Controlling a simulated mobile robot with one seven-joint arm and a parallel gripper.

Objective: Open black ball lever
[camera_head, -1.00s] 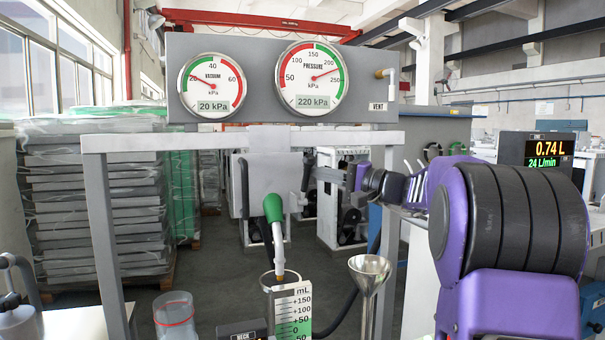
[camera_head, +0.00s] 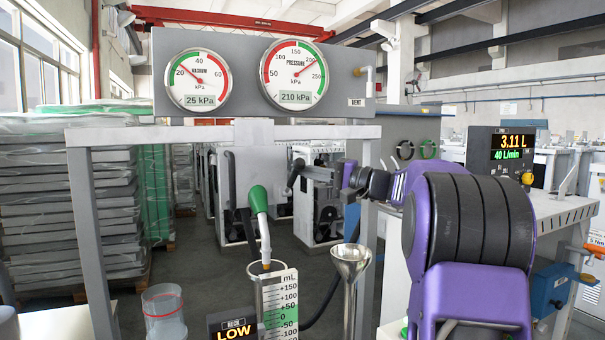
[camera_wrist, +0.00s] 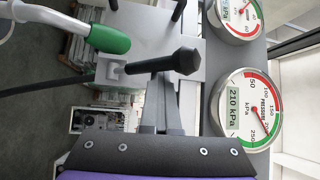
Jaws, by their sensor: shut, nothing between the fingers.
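The black lever (camera_head: 295,173) with a thick rounded end stands on the hanging grey unit, just left of my gripper (camera_head: 306,173) in the head view. It leans slightly, its thick end up and to the right. In the wrist view the black lever (camera_wrist: 165,64) runs across the picture in front of my fingertips (camera_wrist: 161,80), its thick end at the right. My gripper is shut, with nothing between its fingers. The fingertips are close to the lever; I cannot tell whether they touch it.
A green-handled spout (camera_head: 259,200) hangs left of the lever, above a mL scale (camera_head: 279,305). A steel funnel (camera_head: 350,265) stands below my gripper. The gauge panel (camera_head: 238,75) reads 25 and 210 kPa. A display (camera_head: 507,147) reads 3.11 L and 40 L/min.

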